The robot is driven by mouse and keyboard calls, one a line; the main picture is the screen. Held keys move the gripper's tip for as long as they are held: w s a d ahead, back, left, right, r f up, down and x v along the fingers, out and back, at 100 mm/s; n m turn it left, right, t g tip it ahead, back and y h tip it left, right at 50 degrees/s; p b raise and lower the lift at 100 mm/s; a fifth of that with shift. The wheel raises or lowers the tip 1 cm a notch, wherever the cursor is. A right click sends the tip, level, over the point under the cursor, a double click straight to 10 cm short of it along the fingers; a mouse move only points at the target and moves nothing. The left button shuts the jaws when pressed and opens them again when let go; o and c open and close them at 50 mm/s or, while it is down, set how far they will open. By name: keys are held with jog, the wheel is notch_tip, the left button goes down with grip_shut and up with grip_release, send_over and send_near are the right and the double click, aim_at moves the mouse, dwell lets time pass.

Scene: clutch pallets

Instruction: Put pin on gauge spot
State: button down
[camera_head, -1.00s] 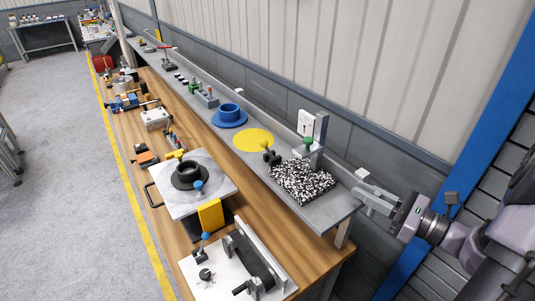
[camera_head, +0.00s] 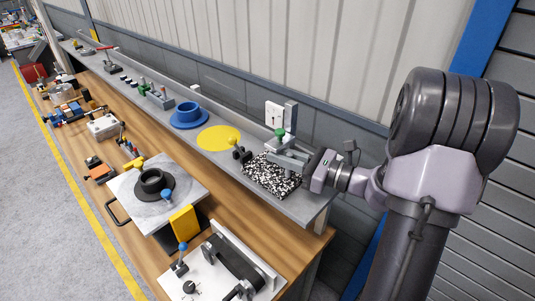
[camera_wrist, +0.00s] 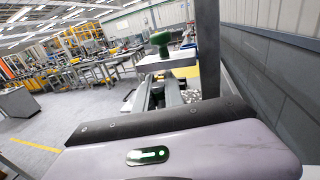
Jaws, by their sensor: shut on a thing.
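The black-and-white speckled block (camera_head: 262,178) sits near the right end of the grey shelf. A gauge stand with an upright post (camera_head: 290,116), a white plate (camera_head: 274,114) and a green knob (camera_head: 280,132) rises at its back. My gripper (camera_head: 284,158) reaches in from the right, low over the block and below the green knob. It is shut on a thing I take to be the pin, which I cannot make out. The wrist view shows my gripper's fingers (camera_wrist: 160,95), the green knob (camera_wrist: 160,40) just beyond them, and the post (camera_wrist: 208,50) close on the right.
A yellow disc (camera_head: 218,138) and a blue flanged ring (camera_head: 186,115) lie left along the shelf. A black-knobbed clamp (camera_head: 240,153) stands close to the block. A grey plate with a black ring (camera_head: 152,182) stands on the wooden bench. The wall (camera_head: 320,60) runs behind the shelf.

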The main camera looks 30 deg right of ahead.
jog(key=x, duration=0.3)
jog(key=shift+w+a, duration=0.25)
jog(key=shift+w+f, duration=0.1)
jog(key=shift+f, duration=0.3)
jog(key=shift+d+r, duration=0.1)
jog(key=c, duration=1.9)
grip_release()
jog(key=shift+f+b, duration=0.25)
jog(key=shift+b, duration=0.05)
jog(key=o, duration=0.5)
jog(key=shift+r, duration=0.1)
jog(key=shift+c, duration=0.2)
jog(key=shift+r, duration=0.1)
